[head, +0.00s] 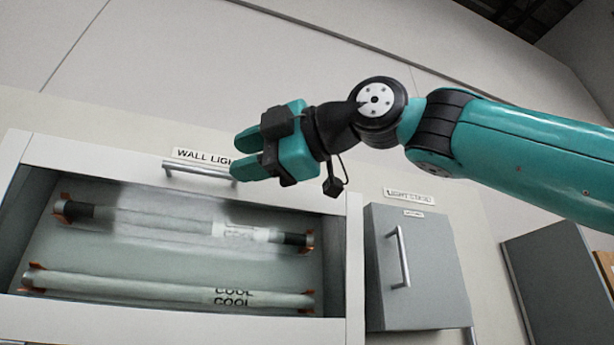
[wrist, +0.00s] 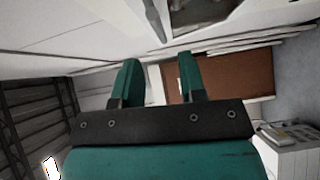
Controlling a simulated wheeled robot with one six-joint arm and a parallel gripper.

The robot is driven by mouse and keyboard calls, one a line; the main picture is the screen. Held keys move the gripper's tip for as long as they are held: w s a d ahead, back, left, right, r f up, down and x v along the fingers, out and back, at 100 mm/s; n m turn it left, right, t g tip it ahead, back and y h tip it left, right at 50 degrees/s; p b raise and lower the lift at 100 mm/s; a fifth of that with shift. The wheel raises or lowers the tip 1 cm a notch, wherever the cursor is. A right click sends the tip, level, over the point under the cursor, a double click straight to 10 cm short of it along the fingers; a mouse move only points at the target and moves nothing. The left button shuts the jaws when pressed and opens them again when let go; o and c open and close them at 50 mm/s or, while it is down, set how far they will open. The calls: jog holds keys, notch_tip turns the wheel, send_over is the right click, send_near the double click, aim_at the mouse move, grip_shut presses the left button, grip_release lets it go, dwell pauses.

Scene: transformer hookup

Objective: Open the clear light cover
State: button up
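The clear light cover (head: 180,240) is a see-through panel in a white frame on the wall light, at the left in the head view. It appears closed over two tubes. Its bar handle (head: 200,170) is on the top rail, under a "WALL LIGHT" label that is partly hidden by my gripper. My gripper (head: 238,156) is in front of the handle's right end in the picture; I cannot tell how far off. Its fingers are apart with nothing seen between them, and they also show apart in the wrist view (wrist: 158,85).
A grey cabinet (head: 415,270) with an upright handle stands right of the light, under a small label (head: 410,196). A dark grey panel (head: 560,285) is at the far right. The wall above the light is bare. A white box (wrist: 290,150) shows at lower right in the wrist view.

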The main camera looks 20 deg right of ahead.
jog(key=p+v, duration=0.1)
jog(key=v, duration=0.7)
jog(key=shift+s+d, duration=0.3)
jog(key=shift+s, duration=0.1)
